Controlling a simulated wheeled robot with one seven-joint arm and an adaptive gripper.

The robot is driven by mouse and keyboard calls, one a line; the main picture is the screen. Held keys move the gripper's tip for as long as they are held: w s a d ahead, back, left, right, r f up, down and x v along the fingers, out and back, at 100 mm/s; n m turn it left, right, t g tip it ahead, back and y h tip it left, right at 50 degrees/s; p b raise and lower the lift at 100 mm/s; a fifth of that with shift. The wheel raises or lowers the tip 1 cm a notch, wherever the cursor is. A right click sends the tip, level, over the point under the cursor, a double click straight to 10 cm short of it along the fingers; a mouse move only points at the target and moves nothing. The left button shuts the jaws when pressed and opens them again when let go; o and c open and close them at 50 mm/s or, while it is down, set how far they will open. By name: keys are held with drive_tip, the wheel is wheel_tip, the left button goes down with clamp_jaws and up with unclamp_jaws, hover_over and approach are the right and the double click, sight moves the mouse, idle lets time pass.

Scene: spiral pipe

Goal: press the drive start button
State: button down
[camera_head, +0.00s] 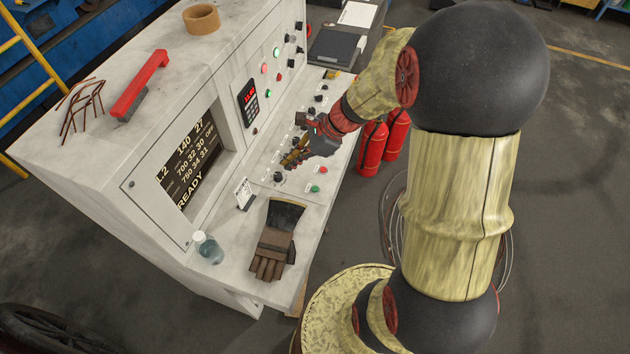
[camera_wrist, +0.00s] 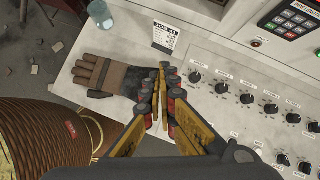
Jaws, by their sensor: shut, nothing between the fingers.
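The grey-white control console (camera_head: 234,60) has a sloping desk with labelled controls. A green button (camera_head: 323,170) and a red button (camera_head: 315,189) sit near the desk's right edge. A green button (camera_head: 276,52) and a red button (camera_head: 264,68) are on the upper panel. The labels are too small to read, so I cannot tell which is drive start. My gripper (camera_head: 289,162) is shut and empty over the row of black knobs. In the wrist view, its fingertips (camera_wrist: 164,75) meet beside the knobs; the desk's green and red buttons do not show there.
A work glove (camera_head: 276,240), a small card (camera_head: 243,194) and a glass jar (camera_head: 208,248) stand or lie on the console ledge. A keypad (camera_head: 249,101) and a screen (camera_head: 190,165) reading READY face the desk. Red extinguishers (camera_head: 372,146) stand on the floor right of the console.

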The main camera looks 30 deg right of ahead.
drive_tip(key=w+d+f+m+t+p, duration=0.2)
drive_tip(key=d+f+m+p, duration=0.1)
drive_tip(key=d+f+m, duration=0.6)
drive_tip(key=f+m, duration=0.1)
drive_tip(key=m, duration=0.3)
drive_tip(key=shift+w+d+f, duration=0.2)
drive_tip(key=shift+w+d, duration=0.1)
drive_tip(key=shift+f, duration=0.1)
drive_tip(key=b, duration=0.6)
hover_over(316, 187)
wheel_tip(316, 187, down, 7)
drive_tip(key=shift+d+f, duration=0.1)
drive_tip(key=shift+f+b, duration=0.55)
drive_tip(key=shift+f, duration=0.15)
drive_tip(key=shift+f, duration=0.4)
